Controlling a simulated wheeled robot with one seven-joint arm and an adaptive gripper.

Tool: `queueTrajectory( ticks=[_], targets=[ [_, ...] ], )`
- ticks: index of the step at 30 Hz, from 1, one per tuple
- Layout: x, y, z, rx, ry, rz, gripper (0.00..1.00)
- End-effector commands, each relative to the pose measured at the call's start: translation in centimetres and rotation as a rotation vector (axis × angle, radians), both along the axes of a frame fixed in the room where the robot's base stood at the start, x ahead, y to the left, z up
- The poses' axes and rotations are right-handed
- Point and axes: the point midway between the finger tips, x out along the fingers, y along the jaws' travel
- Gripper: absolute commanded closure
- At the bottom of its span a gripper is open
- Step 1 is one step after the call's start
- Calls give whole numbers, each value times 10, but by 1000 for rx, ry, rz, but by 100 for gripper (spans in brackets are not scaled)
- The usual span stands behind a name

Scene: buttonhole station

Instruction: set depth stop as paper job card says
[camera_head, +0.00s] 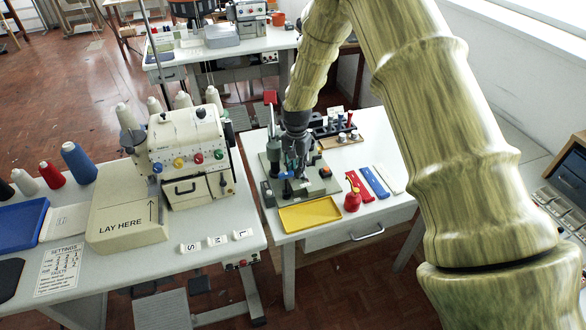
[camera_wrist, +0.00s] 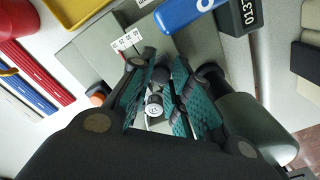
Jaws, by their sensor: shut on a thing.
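My gripper (camera_head: 297,170) reaches down over a grey-green machine (camera_head: 272,188) on the right-hand table. In the wrist view, the teal-padded fingers (camera_wrist: 160,78) are shut on a small dark cylindrical part with a pale round end (camera_wrist: 154,108), which looks like the depth stop's knob. A white scale plate with marks (camera_wrist: 127,42) sits just beyond the fingers, too small to read. A dark readout (camera_wrist: 240,18) beside a blue part (camera_wrist: 185,12) shows digits near "00.3".
A yellow tray (camera_head: 310,215), a red oil can (camera_head: 352,198) and red, blue and white strips (camera_head: 374,182) lie near the machine. The left table holds a sewing machine (camera_head: 188,150), a LAY HERE block (camera_head: 128,215) and thread cones (camera_head: 78,162).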

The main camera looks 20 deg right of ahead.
Motion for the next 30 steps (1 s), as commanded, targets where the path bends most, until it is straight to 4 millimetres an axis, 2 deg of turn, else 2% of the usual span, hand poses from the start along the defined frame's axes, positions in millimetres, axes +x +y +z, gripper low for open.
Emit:
queueTrajectory(
  ticks=[6,7,10,11,23,30],
  targets=[
    [0,-6,1,-5,-1,-3,100],
    [0,-7,1,-5,-1,-3,79],
    [0,-7,1,-5,-1,-3,61],
    [0,-6,1,-5,-1,-3,58],
    [1,-3,6,-3,-2,0,58],
    [2,-3,40,-3,-4,-1,58]
  ],
)
